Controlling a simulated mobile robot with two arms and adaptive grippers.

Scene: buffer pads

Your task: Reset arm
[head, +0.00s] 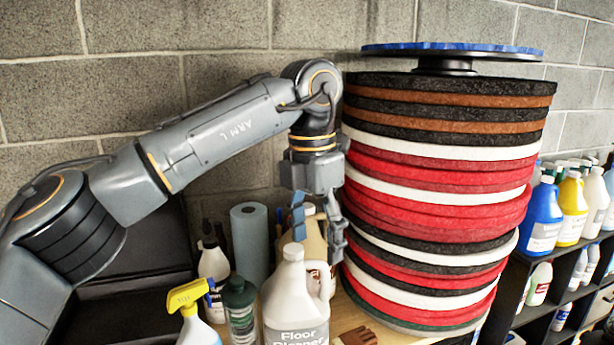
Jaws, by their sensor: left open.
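My left arm comes in from the left, and its gripper (318,240) points down with its two fingers apart. It is open and holds nothing that I can see. It hangs above and behind the white floor cleaner jug (293,295) and partly in front of a tan jug (314,238). A tall stack of round buffer pads (440,205) in black, brown, white and red stands just right of the gripper. I cannot tell whether the fingers touch the stack. My right gripper is not in view.
A blue-rimmed disc (450,50) sits on top of the stack. A yellow-topped spray bottle (195,310), a green bottle (240,308) and a blue paper roll (250,240) crowd the surface below my arm. A shelf with several bottles (541,215) stands at right. A block wall is behind.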

